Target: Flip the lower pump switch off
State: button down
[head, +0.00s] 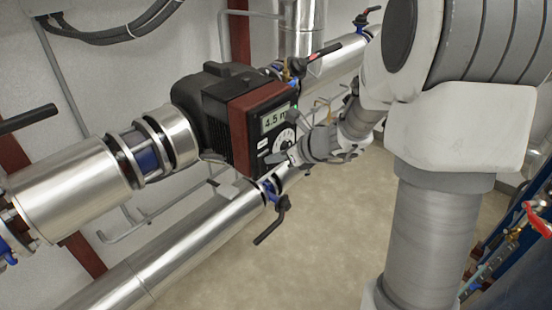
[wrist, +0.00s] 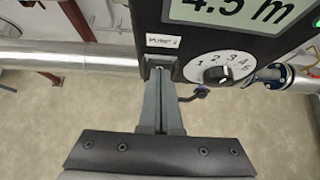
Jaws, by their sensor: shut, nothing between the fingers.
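The pump (head: 215,105) is a black housing with a dark red side, set in the silver pipework. Its front panel has a display (head: 274,118) reading 4.5 m, which is partly cut off in the wrist view (wrist: 240,8). Below it are a numbered round dial (wrist: 219,69) and a small white label (wrist: 163,41). My gripper (head: 272,158) is shut and empty at the panel's lower-left corner. In the wrist view its fingertips (wrist: 160,70) are just below the label, over a dark fitting at the panel's lower edge. The fingertips mostly hide that spot; I cannot tell the switch's position or whether they touch it.
A large silver pipe (head: 165,255) runs below the pump. A blue valve with a black lever (head: 271,222) hangs close under my gripper. A red-tipped lever (head: 325,51) is above right. The floor (head: 330,240) at lower middle is clear.

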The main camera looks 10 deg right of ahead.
jog(key=shift+r+p, duration=0.7)
jog(key=shift+r, duration=0.15)
jog(key=shift+d, duration=0.1)
